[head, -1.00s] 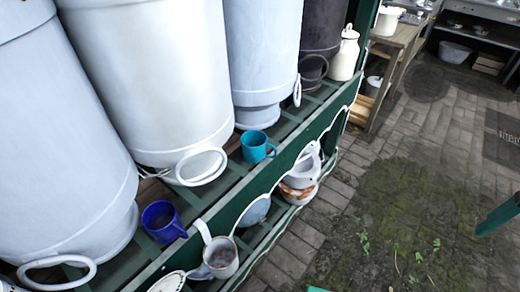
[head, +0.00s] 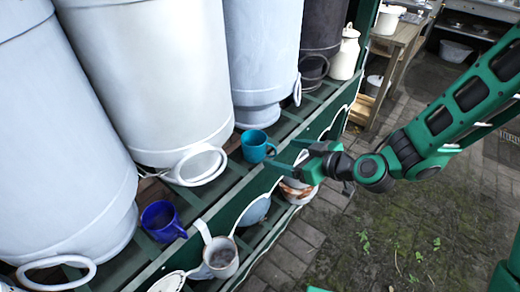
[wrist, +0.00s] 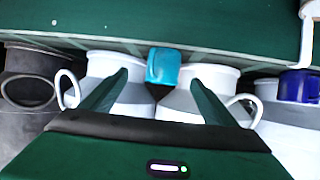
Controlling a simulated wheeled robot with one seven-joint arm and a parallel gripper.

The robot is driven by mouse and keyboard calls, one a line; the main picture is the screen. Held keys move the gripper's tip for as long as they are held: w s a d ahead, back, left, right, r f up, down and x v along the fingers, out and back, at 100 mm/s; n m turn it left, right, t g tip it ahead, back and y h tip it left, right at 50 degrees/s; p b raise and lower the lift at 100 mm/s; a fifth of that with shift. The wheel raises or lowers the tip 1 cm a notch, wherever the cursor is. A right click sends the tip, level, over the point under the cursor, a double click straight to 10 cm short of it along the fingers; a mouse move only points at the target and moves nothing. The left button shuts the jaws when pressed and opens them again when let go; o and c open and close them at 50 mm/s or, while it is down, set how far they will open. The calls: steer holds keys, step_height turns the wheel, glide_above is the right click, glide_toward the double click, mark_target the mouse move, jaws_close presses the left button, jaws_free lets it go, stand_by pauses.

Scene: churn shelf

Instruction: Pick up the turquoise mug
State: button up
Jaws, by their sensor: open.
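The turquoise mug (head: 257,145) stands on the green shelf near its front edge, in front of a pale blue churn, with its handle towards the right. My gripper (head: 281,154) is open and empty just right of the mug in the head view, its fingers pointing towards it. In the wrist view the turquoise mug (wrist: 163,65) shows beyond and between the two spread fingertips of my gripper (wrist: 160,80). The fingers appear apart from the mug; the exact gap cannot be told.
A dark blue mug (head: 162,221) stands on the same shelf, nearer in the head view. Large churns (head: 150,80) fill the shelf behind. A cream can (head: 346,55) stands at the far end. The paved floor (head: 330,240) right of the shelf is open.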

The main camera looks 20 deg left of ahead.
mark_target(262, 148)
steer(key=shift+y, duration=0.3)
steer(key=a, duration=0.2)
steer(key=w+a+f, duration=0.1)
steer(key=a, duration=0.2)
steer(key=shift+w+a+f, duration=0.2)
steer(key=shift+w+a, duration=0.1)
steer(key=shift+a, duration=0.1)
steer(key=shift+d+f+x, duration=0.1)
steer(key=shift+f+x, duration=0.05)
steer(key=shift+x, duration=1.4)
steer(key=shift+d+f+x, duration=0.1)
steer(key=shift+x, duration=1.45)
steer(key=shift+w, duration=0.2)
steer(key=shift+c, duration=0.7)
steer(key=c, duration=1)
